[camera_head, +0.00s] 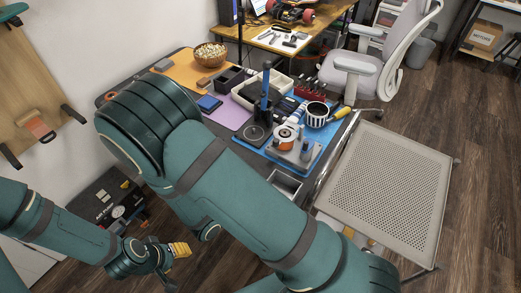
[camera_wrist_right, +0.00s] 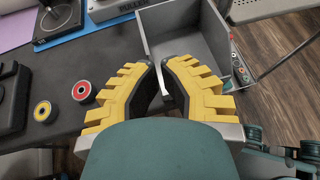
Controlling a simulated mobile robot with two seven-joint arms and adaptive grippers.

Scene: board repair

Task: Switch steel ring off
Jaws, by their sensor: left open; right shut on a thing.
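I cannot make out a steel ring switch for certain in either view. A black unit with a round dish (camera_wrist_right: 50,18) stands at the top left of the right wrist view. My right gripper (camera_wrist_right: 163,78) has its yellow fingers closed together at the near wall of an open grey drawer (camera_wrist_right: 190,45); the exact part between the tips is hard to see. The drawer also shows at the table edge in the head view (camera_head: 285,184). My left gripper (camera_head: 181,250) is open and empty, low at the left, away from the table. The right gripper is hidden in the head view.
A large green arm link of mine covers part of the workbench. A blue mat (camera_head: 318,150) bears a striped mug (camera_head: 317,114) and tools. A red and a yellow round piece (camera_wrist_right: 82,90) (camera_wrist_right: 42,111) lie on the dark table.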

